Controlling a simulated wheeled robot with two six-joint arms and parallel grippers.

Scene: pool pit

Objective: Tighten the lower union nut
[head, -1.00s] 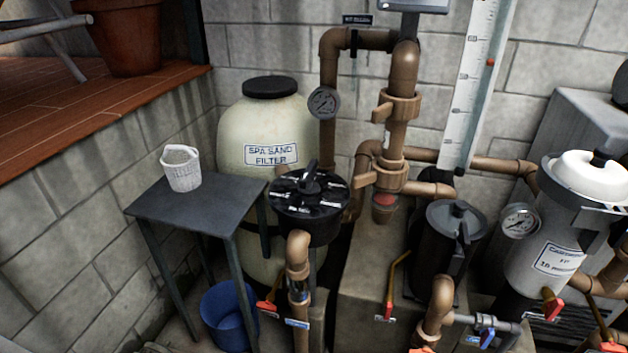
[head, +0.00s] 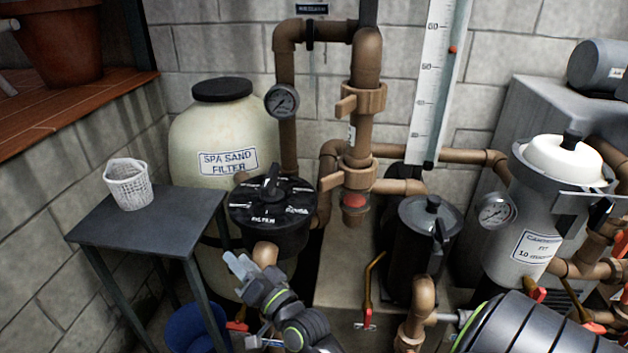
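The lower union nut (head: 358,174) is a brown ring with a lug (head: 331,181) pointing left, on the vertical brown pipe at centre. A similar upper union nut (head: 363,99) sits above it on the same pipe, its lug also to the left. A red band shows just below the lower nut. My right gripper (head: 241,266) is low and left of the lower nut, in front of the black valve's lower pipe, and apart from the nut. Its fingers are small and overlap the pipe, so their opening is unclear. My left gripper is not seen.
The black multiport valve (head: 272,205) and sand filter (head: 213,130) stand left of the pipe. A grey table (head: 170,225) holds a white basket (head: 129,184). A dark lidded pot (head: 425,245) and a white-lidded cartridge filter (head: 540,215) stand right. A pressure gauge (head: 282,101) hangs upper left.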

